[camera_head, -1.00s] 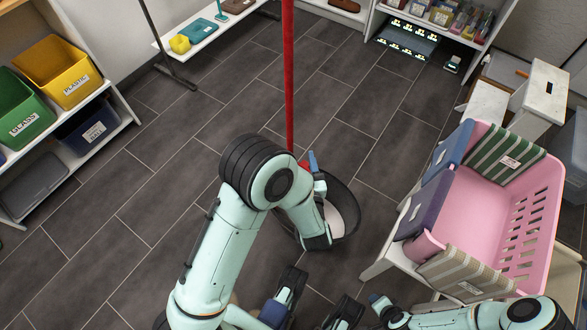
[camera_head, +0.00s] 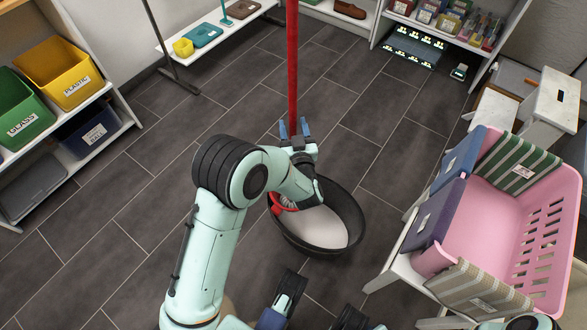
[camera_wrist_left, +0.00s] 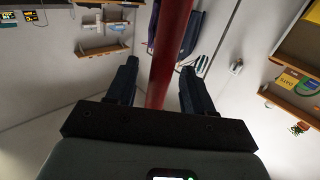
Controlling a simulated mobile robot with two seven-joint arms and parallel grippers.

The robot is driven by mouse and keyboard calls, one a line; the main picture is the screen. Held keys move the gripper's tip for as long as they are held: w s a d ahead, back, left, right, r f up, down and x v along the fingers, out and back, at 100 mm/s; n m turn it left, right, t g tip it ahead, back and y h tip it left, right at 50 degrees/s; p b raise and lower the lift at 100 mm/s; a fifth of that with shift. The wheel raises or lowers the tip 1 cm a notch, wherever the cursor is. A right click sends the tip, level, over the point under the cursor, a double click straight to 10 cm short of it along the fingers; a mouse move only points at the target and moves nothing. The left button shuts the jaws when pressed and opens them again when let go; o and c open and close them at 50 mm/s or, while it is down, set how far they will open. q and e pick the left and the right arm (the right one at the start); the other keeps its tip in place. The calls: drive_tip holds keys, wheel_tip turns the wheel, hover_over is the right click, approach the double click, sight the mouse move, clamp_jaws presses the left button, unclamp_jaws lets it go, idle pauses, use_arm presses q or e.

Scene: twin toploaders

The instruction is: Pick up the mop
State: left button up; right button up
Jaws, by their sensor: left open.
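The mop's red handle (camera_head: 292,65) stands upright in a dark round bucket (camera_head: 352,205) on the floor, in the middle of the head view. A pale, light-coloured surface shows inside the bucket, and my left arm hides part of it. My left gripper (camera_head: 295,128) is open, with its two fingers on either side of the red handle. In the left wrist view the handle (camera_wrist_left: 168,50) passes between the open fingers (camera_wrist_left: 158,85); I cannot tell whether they touch it.
A pink basket (camera_head: 490,225) on a white stand is at the right. A shelf with a yellow bin (camera_head: 58,72) and a green bin (camera_head: 20,108) is at the left. The tiled floor left of the bucket is clear.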

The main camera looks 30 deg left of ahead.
use_arm(q)
drive_tip(key=shift+w+a, duration=0.3)
drive_tip(key=shift+w, duration=0.05)
drive_tip(key=shift+r, duration=0.1)
drive_tip(key=shift+c, duration=0.3)
clamp_jaws()
drive_tip(key=shift+r, duration=0.1)
